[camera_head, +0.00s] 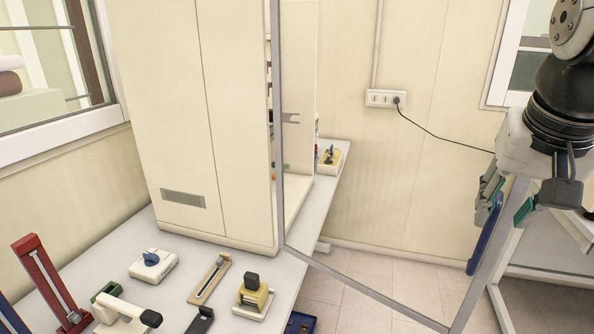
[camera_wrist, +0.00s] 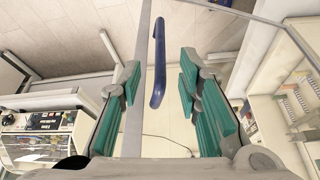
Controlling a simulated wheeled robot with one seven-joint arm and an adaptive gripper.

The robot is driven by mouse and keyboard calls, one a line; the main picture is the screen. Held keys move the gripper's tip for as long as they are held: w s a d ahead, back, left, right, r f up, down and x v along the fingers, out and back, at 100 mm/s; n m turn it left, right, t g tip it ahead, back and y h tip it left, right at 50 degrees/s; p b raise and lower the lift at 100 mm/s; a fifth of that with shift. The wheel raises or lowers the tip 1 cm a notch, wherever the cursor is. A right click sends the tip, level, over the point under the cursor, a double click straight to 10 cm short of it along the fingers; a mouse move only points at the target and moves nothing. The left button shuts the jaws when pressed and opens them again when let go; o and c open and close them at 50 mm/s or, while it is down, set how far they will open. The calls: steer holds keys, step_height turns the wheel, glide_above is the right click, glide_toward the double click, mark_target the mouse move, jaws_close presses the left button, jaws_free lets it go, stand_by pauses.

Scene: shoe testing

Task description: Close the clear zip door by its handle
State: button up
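The clear door (camera_head: 380,292) stands swung open from the tall cream cabinet (camera_head: 235,120), with a thin grey frame around a see-through pane. Its dark blue bar handle (camera_head: 484,240) is on the frame's free edge at the right. My gripper (camera_head: 506,208) is at the handle's upper part, with green-padded fingers spread apart. In the wrist view the handle (camera_wrist: 157,60) appears between the two open fingers (camera_wrist: 158,85), with a visible gap on each side. No finger looks closed on it. I cannot tell how deep the handle sits between the fingers.
The grey table (camera_head: 120,250) under the cabinet carries several small devices, including a red-framed one (camera_head: 50,280) and a yellow one (camera_head: 253,297). A wall outlet (camera_head: 385,98) with a black cord is behind the door. Tiled floor (camera_head: 340,300) shows below the door.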

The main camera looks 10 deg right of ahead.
mark_target(488, 233)
steer(key=x, duration=0.8)
steer(key=shift+w+f, duration=0.1)
steer(key=shift+f, duration=0.15)
jaws_close()
